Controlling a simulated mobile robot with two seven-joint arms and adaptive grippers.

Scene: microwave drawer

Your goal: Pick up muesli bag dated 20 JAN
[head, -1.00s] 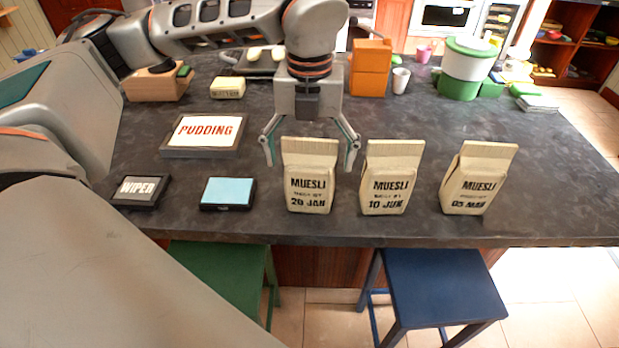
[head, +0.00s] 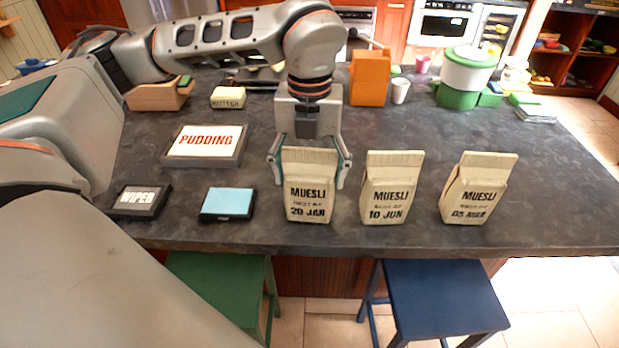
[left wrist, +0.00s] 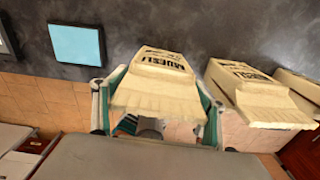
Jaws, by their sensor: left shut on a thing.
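The muesli bag dated 20 JAN (head: 309,197) stands upright on the dark counter, leftmost of three beige bags. My left gripper (head: 309,180) comes down from above, its fingers shut on the bag's two sides. In the left wrist view the bag (left wrist: 158,85) lies between the two fingers (left wrist: 155,110). The muesli bag dated 10 JUN (head: 391,195) and the one dated 05 MAR (head: 474,195) stand to its right, apart from the gripper. My right gripper is not in view.
Orange boxes (head: 369,85) and a white cup (head: 400,90) stand behind. The counter's front edge is close.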

